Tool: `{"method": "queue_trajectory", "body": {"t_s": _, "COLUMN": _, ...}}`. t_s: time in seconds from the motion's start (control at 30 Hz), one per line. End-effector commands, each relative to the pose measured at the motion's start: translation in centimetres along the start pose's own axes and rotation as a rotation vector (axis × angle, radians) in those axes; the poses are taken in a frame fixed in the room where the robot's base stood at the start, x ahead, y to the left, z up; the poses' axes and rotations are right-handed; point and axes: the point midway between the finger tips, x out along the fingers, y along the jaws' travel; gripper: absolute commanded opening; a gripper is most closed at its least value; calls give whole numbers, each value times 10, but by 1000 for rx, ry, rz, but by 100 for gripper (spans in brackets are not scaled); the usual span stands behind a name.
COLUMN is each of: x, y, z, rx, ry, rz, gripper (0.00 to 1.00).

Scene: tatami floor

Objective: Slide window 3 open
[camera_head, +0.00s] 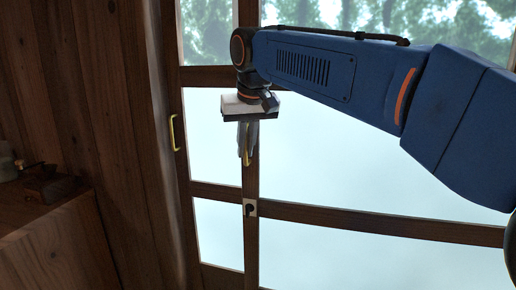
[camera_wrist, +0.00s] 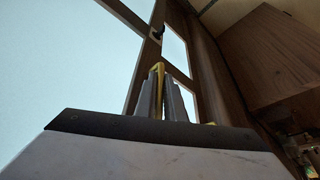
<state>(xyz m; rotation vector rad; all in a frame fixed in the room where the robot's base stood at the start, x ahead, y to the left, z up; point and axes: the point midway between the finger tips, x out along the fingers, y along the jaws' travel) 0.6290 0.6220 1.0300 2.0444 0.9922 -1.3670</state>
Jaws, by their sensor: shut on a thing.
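The window (camera_head: 251,225) has dark wooden frames with pale panes and fills the middle and right of the head view. A yellow handle (camera_head: 246,160) stands upright on its middle frame bar. My gripper (camera_head: 248,150) is shut on this handle. The wrist view shows the yellow handle (camera_wrist: 158,75) between the two grey fingers (camera_wrist: 162,98). A dark latch with a light plate (camera_head: 250,208) sits just below the handle on the same bar. A second yellow handle (camera_head: 174,132) is on the left frame post, apart from my gripper. No number is visible on the window.
A wooden wall (camera_head: 85,90) stands left of the window. A wooden cabinet (camera_head: 50,245) with small items on top (camera_head: 45,183) stands at the lower left. My blue arm crosses the upper right of the head view and hides part of the window.

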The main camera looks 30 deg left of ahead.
Motion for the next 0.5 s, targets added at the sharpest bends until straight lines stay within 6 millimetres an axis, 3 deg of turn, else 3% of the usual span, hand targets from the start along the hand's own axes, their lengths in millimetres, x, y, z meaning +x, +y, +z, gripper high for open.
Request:
{"method": "queue_trajectory", "body": {"t_s": 0.4, "x": 0, "y": -2, "z": -2, "rx": 0, "ry": 2, "rz": 0, "gripper": 0}}
{"method": "queue_trajectory", "body": {"t_s": 0.43, "x": 0, "y": -2, "z": -2, "rx": 0, "ry": 2, "rz": 0, "gripper": 16}}
{"method": "queue_trajectory", "body": {"t_s": 0.5, "x": 0, "y": -2, "z": -2, "rx": 0, "ry": 1, "rz": 0, "gripper": 17}}
